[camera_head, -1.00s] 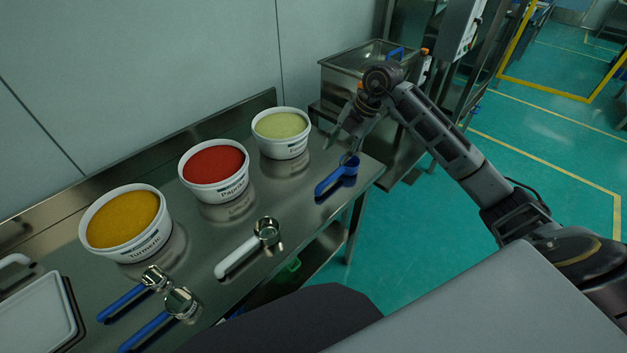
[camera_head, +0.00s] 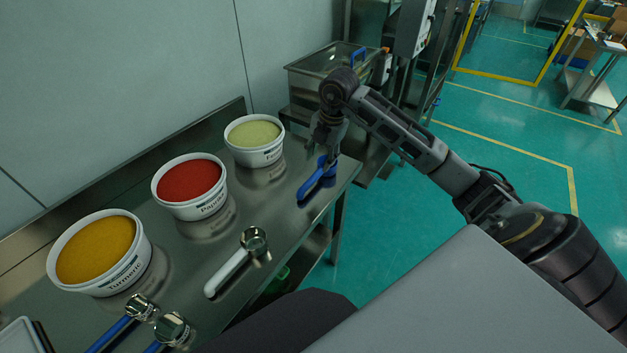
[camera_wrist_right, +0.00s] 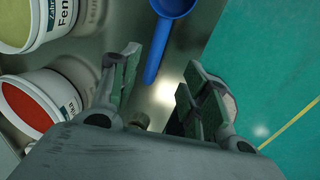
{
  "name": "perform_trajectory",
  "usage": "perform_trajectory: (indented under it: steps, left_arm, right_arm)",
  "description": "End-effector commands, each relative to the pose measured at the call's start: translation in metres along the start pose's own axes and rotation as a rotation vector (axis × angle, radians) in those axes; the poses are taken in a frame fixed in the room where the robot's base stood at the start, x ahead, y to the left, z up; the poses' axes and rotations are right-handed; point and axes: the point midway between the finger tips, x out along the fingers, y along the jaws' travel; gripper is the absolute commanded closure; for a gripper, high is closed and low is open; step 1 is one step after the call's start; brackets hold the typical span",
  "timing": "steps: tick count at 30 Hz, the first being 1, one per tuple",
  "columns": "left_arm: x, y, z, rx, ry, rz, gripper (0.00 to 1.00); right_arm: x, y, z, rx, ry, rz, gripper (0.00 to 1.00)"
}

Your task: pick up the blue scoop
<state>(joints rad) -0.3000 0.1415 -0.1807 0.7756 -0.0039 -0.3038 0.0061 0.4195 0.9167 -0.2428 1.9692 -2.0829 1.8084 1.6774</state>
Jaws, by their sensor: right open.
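The blue scoop (camera_head: 316,180) lies on the steel table near its right end. In the right wrist view the scoop's handle (camera_wrist_right: 157,58) points down between my fingers, with its bowl at the top edge. My right gripper (camera_head: 326,150) is above the scoop, fingers pointing down; in the head view it partly covers the scoop's bowl end. In the wrist view the right gripper (camera_wrist_right: 152,95) is open, one finger on each side of the handle's line, with nothing held. I cannot tell how high the fingertips are above the table. My left gripper is not in view.
Tubs of turmeric (camera_head: 98,252), red paprika (camera_head: 189,187) and pale green powder (camera_head: 254,140) stand along the table's back. A white-handled scoop (camera_head: 236,264) and two blue-handled metal scoops lie nearer. A steel sieve box (camera_head: 318,80) stands beyond the table.

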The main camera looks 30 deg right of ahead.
Motion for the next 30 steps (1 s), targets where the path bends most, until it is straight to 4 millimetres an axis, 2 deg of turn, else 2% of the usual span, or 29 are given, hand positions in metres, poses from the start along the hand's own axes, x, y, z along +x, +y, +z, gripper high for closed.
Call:
perform_trajectory:
  steps: [9, 15, 30]
  left_arm:
    - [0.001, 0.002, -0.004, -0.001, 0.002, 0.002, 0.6]
    - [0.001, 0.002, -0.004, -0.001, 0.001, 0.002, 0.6]
    - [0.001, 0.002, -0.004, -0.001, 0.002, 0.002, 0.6]
  right_arm:
    - [0.043, 0.0, -0.001, 0.0, 0.002, -0.001, 0.54]
    - [0.063, 0.0, -0.001, 0.0, 0.002, 0.0, 0.54]
    - [0.069, 0.001, 0.0, 0.0, 0.001, 0.0, 0.54]
